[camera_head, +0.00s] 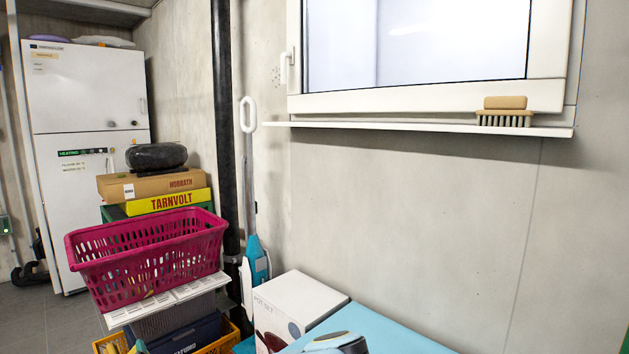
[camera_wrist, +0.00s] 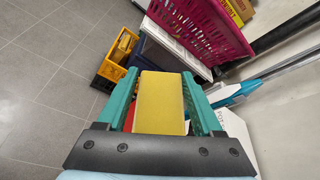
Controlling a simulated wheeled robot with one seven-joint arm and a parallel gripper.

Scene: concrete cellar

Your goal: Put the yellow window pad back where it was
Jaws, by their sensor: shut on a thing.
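The yellow window pad (camera_wrist: 160,108) sits between the two teal fingers of my gripper (camera_wrist: 159,75) in the wrist view. The gripper is shut on it, with a finger against each side. The pad's far end reaches to about the fingertips. The head view shows neither the pad nor my gripper. In the head view a window (camera_head: 415,45) is at the upper right, with a white sill (camera_head: 400,127) below it. A brush with a tan back (camera_head: 505,103) stands at the sill's right part. The rest of the sill is bare.
A magenta basket (camera_head: 150,262) stands on stacked things at the left, before boxes and a white fridge (camera_head: 88,90). A dark pipe (camera_head: 226,120) and a blue-white upright cleaner (camera_head: 254,262) stand beside it. A white box (camera_head: 300,298) and light blue surface (camera_head: 385,330) are below the window.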

